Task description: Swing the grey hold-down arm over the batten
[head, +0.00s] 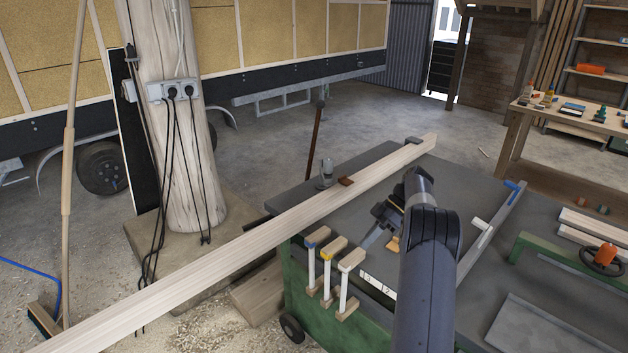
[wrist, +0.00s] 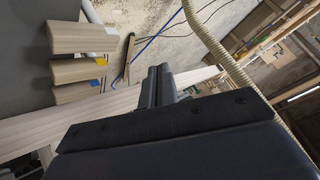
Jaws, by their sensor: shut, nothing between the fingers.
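The batten (head: 250,243) is a long pale board lying diagonally across the dark bench top, its near end reaching far out to the lower left. In the wrist view the batten (wrist: 118,104) passes behind my gripper. A slim grey bar (head: 374,237), which looks like the hold-down arm, shows on the right side of the batten, with a tan block (head: 393,244) close by. My gripper (head: 381,220) is shut and empty, right beside this bar; I cannot tell whether they touch. In the wrist view my gripper (wrist: 160,79) shows its dark fingers together.
A grey upright cylinder (head: 326,173) and a brown block (head: 345,181) stand at the batten's far edge. A post with sockets (head: 172,120) rises at left. Green framework (head: 540,250) is at right.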

